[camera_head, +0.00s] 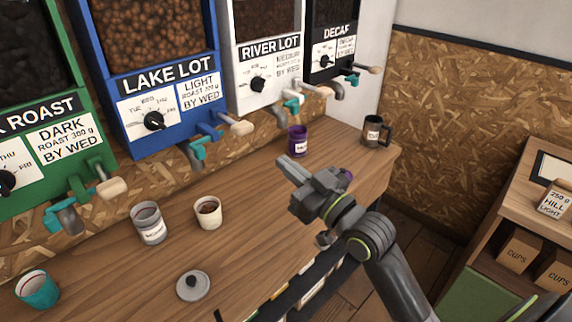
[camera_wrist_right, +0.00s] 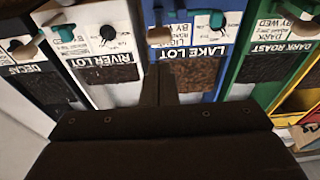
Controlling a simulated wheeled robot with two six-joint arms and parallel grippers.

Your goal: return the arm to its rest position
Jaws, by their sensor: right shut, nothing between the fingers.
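My right gripper (camera_head: 291,170) is shut and empty, held above the wooden counter (camera_head: 250,262) near its right part. Its arm comes in from the lower right of the head view. In the right wrist view the gripper (camera_wrist_right: 158,72) points toward the bean dispensers, which appear upside down there. My left gripper is not in view.
Green, blue LAKE LOT (camera_head: 165,79), white RIVER LOT (camera_head: 268,54) and black DECAF dispensers line the wall.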

